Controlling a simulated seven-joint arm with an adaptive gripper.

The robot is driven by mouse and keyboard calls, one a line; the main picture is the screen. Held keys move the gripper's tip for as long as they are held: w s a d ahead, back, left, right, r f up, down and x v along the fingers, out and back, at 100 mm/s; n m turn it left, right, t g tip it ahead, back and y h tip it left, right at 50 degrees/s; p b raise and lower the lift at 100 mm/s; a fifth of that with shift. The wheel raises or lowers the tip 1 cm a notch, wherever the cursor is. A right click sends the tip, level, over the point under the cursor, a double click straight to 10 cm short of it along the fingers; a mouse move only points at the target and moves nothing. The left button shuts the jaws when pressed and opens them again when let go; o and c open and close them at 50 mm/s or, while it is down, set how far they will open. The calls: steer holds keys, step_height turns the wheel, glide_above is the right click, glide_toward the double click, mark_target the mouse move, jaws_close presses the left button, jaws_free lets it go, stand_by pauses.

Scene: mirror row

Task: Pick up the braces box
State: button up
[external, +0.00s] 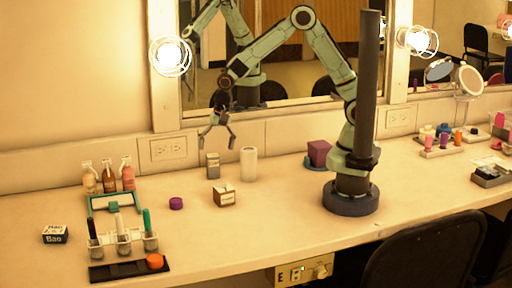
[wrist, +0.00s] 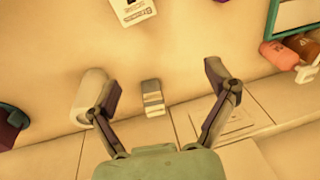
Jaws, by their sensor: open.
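I cannot read any label clearly enough to tell which box is the braces box. A small brown and white box (external: 224,196) sits mid-counter; a white box with dark print (wrist: 132,10), seemingly the same one, is cut off by the top edge of the wrist view. A black and white lettered box (external: 55,235) lies at the far left. A small grey box (external: 212,165) stands near the wall; it also shows in the wrist view (wrist: 152,98). My gripper (external: 217,148) is open and empty above the counter, over the grey box's area.
A white cylinder (external: 249,163) stands just right of the grey box. A purple lid (external: 176,203), bottles (external: 109,177) and a rack of tubes (external: 122,242) are on the left. A purple cube (external: 319,152) is beside my base. The front middle counter is clear.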

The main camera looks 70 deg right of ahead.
mark_target(224, 187)
steer(key=s+f, duration=0.1)
steer(key=f, duration=0.1)
steer(key=s+a+f+g, duration=0.1)
steer(key=f, duration=0.2)
steer(key=s+a+f+n+g, duration=0.1)
steer(key=f, duration=0.1)
steer(key=shift+s+a+f+h, duration=0.2)
steer(key=shift+a+f+h, duration=0.05)
steer(key=shift+h, duration=0.05)
steer(key=shift+a+f, duration=0.1)
steer(key=shift+f, duration=0.25)
step_height(224, 187, down, 6)
steer(key=shift+r, duration=0.15)
steer(key=c, duration=1.3)
